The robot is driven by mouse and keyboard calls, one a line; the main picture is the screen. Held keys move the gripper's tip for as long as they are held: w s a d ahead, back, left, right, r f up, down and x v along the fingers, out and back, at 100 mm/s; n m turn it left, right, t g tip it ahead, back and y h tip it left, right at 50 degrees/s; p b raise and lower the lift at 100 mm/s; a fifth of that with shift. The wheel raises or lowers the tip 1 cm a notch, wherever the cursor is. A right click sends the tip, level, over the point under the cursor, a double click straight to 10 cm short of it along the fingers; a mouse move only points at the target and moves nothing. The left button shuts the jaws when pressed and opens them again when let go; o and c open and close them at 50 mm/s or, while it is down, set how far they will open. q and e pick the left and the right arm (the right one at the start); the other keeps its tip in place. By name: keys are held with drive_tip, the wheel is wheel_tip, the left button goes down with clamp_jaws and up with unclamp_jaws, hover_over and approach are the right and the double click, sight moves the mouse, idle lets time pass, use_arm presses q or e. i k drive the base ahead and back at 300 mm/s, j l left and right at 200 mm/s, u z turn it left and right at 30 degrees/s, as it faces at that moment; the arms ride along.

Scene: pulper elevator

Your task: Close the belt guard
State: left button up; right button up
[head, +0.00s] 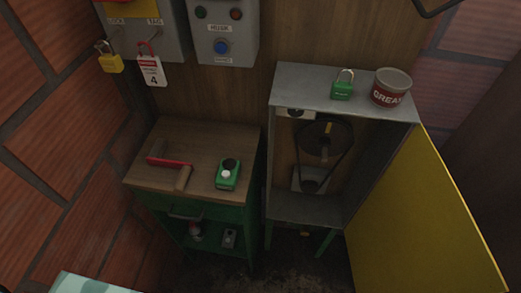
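The belt guard (418,222) is a large yellow door panel, hinged on the right side of a grey metal housing (345,92). It stands swung wide open to the right. Inside the housing a dark pulley wheel (325,136), a belt and a smaller pulley below (310,184) are exposed. Neither of my grippers shows in the head view.
A green padlock (343,86) and a grease can (391,88) stand on the housing. Left is a wooden-topped green cabinet (168,141) with a red-and-wood tool (172,163) and a green device (228,174). Control boxes (224,30), a yellow padlock (110,62) and a tag (151,70) are above.

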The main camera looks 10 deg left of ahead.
sight(415, 232)
drive_tip(key=k+z, duration=0.35)
drive_tip(key=k, duration=0.15)
drive_tip(key=k+l+z, duration=0.1)
drive_tip(key=k+z, duration=0.2)
drive_tip(key=k, duration=0.2)
